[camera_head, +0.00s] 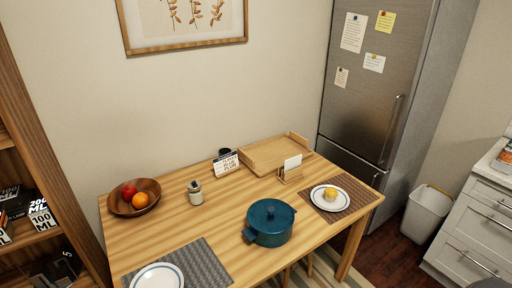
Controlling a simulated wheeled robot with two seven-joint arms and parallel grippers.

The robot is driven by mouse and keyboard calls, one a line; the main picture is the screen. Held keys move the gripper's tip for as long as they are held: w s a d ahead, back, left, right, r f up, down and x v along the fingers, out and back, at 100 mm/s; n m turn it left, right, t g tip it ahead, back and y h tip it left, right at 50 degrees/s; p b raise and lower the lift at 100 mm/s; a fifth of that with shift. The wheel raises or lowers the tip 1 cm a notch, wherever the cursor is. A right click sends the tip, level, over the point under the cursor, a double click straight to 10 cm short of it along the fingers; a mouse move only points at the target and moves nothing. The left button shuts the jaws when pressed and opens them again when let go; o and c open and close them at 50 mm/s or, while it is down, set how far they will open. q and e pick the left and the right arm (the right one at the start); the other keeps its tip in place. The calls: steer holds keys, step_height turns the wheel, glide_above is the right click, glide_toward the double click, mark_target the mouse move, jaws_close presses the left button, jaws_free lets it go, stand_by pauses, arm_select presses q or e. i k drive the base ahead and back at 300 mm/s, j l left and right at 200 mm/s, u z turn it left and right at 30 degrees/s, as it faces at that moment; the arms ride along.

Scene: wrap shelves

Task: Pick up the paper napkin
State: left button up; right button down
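White paper napkins (293,161) stand upright in a small wooden holder (290,176) on the right half of the wooden table. They sit between the wooden tray and the right-hand plate. I cannot tell how many napkins are in the holder. Neither of my grippers shows in the head view.
The table (205,221) also bears a fruit bowl (127,208), a small jar (195,193), a small sign (226,164), a wooden tray (262,160), a blue pot (269,223) and plates (323,204) on mats. A fridge (370,80), bin (427,214) and shelf (40,150) stand around it.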

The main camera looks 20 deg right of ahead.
mark_target(292, 163)
steer(key=z, duration=1.1)
